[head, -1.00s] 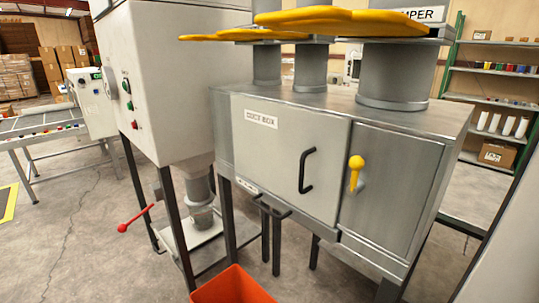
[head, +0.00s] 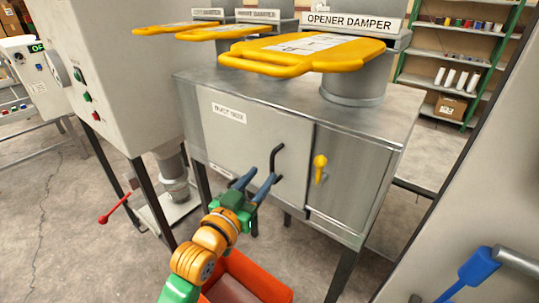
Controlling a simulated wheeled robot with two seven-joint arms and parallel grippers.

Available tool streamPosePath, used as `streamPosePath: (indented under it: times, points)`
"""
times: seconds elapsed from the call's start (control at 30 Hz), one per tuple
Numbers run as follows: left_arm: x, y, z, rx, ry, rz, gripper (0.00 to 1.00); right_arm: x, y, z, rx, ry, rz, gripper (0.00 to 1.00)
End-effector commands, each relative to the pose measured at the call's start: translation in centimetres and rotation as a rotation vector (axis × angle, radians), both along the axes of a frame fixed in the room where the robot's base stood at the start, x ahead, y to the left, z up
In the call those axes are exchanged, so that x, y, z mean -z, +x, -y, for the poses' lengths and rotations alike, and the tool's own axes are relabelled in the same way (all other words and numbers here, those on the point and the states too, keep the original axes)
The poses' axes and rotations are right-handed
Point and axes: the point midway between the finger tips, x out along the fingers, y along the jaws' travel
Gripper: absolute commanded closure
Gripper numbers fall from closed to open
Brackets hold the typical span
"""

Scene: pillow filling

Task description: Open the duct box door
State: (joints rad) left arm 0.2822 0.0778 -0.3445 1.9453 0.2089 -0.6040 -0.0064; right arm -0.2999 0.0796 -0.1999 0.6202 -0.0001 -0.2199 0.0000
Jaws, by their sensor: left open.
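The duct box (head: 365,140) is a grey metal cabinet, and its labelled door (head: 240,140) looks shut on the front left. The door has a black bar handle (head: 279,158) near its right edge. A yellow knob latch (head: 320,168) is just right of the door, its knob at the top. My left gripper (head: 263,176) comes up from below, its blue fingers open and pointing at the handle. The fingertips are near the handle's lower end; whether they touch it I cannot tell. My right gripper is not in view.
Yellow damper plates (head: 302,53) stick out above the box. An orange bin (head: 262,275) stands below, partly behind my left arm. A machine with a red lever (head: 112,213) stands left. A grey panel (head: 505,180) and a blue handle-like piece (head: 479,264) are at the right.

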Motion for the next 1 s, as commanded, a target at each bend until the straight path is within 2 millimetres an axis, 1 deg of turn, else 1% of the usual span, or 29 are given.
streamPosePath:
  times: [0.2, 0.33, 0.5, 0.73, 0.77, 0.8, 0.9, 1.0]
  points:
    - [0.0, 3.4, 1.6, 0.000, 0.000, -0.003, 0.56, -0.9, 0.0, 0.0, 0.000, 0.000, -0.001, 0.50]
    - [0.1, 5.0, 2.3, -0.001, 0.001, -0.002, 0.56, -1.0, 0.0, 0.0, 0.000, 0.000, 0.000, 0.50]
    - [0.2, 5.9, 2.7, -0.002, 0.001, -0.003, 0.56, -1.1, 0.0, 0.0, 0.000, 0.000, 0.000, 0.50]
    - [0.2, 5.9, 2.7, -0.002, 0.001, -0.003, 0.56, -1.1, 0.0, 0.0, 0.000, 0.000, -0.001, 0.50]
    - [0.3, 5.9, 2.7, -0.002, 0.001, -0.003, 0.64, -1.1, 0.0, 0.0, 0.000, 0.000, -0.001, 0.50]
    - [0.3, 5.9, 2.7, -0.002, 0.001, -0.003, 0.75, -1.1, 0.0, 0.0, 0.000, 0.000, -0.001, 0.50]
    - [0.3, 5.9, 2.7, -0.002, 0.001, -0.003, 1.00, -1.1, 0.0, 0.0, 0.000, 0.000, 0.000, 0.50]
    - [0.3, 5.9, 2.7, -0.002, 0.001, -0.003, 1.00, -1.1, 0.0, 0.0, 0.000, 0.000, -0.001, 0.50]
